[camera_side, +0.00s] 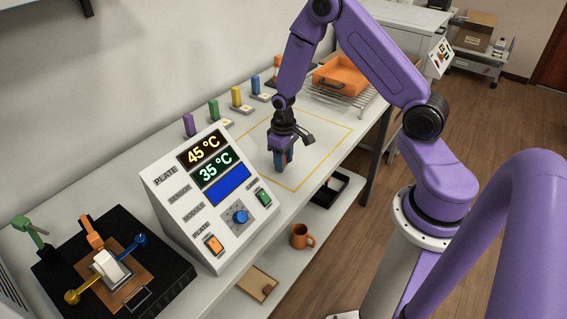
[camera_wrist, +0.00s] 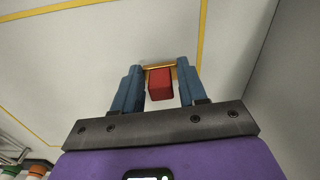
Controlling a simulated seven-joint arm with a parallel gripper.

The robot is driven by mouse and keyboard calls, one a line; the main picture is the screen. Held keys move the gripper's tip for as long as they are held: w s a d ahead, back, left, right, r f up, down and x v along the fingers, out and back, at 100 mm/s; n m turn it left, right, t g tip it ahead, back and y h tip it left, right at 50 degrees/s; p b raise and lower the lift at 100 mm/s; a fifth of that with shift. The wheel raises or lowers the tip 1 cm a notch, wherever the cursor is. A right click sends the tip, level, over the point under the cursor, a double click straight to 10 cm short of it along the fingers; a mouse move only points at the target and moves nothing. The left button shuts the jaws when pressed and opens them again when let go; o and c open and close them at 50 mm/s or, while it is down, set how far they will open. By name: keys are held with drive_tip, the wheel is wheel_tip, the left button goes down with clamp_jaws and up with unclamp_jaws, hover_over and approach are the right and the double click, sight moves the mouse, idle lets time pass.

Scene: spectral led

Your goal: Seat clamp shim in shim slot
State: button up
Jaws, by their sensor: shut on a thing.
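My gripper (camera_wrist: 160,88) points down over the work table and is shut on a red block (camera_wrist: 159,84), which sits between its two blue fingers. A thin gold-brown edge (camera_wrist: 158,67) shows just past the block at the fingertips; I cannot tell if it is part of it. In the side view my gripper (camera_side: 283,160) is low over the yellow-outlined area, and the fingers mostly hide the block. I cannot tell whether the block touches the table. A black fixture (camera_side: 165,262) at the lower left carries a brown plate, a white block and coloured levers. I cannot make out a shim slot.
A white control box (camera_side: 160,185) showing 45 °C and 35 °C stands between the fixture and my gripper. Several coloured upright pieces, including a green one (camera_side: 213,109), line the wall side. An orange tray (camera_side: 340,76) lies on a rack behind. The outlined area is otherwise clear.

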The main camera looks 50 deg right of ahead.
drive_tip(key=s+a+r, duration=0.2)
drive_tip(key=s+r, duration=0.9)
drive_tip(key=s, duration=0.2)
drive_tip(key=shift+s+a+r, duration=0.2)
drive_tip(key=shift+s+a, duration=0.1)
drive_tip(key=shift+s, duration=0.1)
idle(0.7)
drive_tip(key=o, duration=0.5)
drive_tip(key=c, duration=0.5)
drive_tip(key=shift+r, duration=0.1)
